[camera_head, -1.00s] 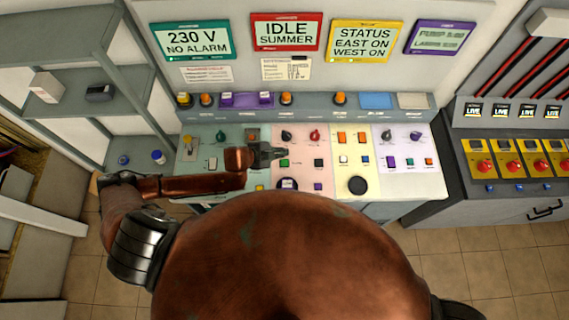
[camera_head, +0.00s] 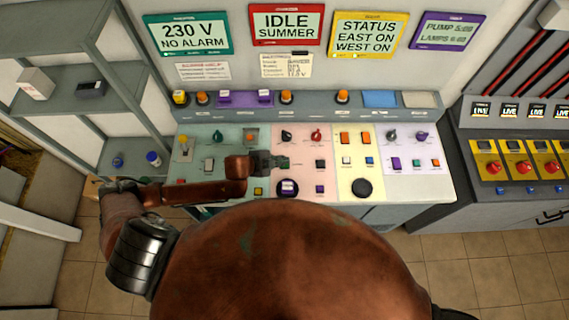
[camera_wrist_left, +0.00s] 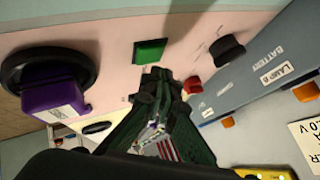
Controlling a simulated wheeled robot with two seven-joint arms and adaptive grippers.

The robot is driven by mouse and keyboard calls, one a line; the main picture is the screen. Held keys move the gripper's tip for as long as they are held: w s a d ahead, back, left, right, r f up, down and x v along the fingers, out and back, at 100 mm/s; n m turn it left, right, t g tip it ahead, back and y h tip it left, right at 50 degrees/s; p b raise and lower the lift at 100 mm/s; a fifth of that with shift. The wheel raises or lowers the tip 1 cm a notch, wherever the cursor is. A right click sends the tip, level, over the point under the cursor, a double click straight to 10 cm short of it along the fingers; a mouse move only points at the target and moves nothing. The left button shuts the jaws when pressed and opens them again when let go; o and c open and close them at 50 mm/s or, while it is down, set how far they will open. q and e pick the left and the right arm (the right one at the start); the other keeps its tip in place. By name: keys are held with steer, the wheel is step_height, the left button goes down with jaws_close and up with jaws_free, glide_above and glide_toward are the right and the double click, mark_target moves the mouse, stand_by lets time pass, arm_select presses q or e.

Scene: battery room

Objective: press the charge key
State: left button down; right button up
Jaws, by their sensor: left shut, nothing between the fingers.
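The console's pink panel (camera_head: 306,176) carries two knobs and several keys. A green square key (camera_wrist_left: 150,51) shows on the pink panel in the left wrist view; I cannot read which key is the charge key. My left gripper (camera_head: 282,163) is shut and empty over the pink panel in the head view, where it hides the green key. In the left wrist view the closed fingertips (camera_wrist_left: 156,76) are close beside the green key; I cannot tell whether they touch it. My right gripper is not in view.
A black knob (camera_head: 288,136) and a red knob (camera_head: 317,135) stand behind the gripper. The red-framed screen (camera_head: 287,28) reads IDLE SUMMER. A grey cabinet (camera_head: 510,185) stands at right.

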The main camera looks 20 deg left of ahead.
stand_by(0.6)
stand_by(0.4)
arm_select(q)
steer(key=shift+f, duration=0.2)
steer(key=shift+f, duration=0.2)
steer(key=shift+f, duration=0.2)
stand_by(0.4)
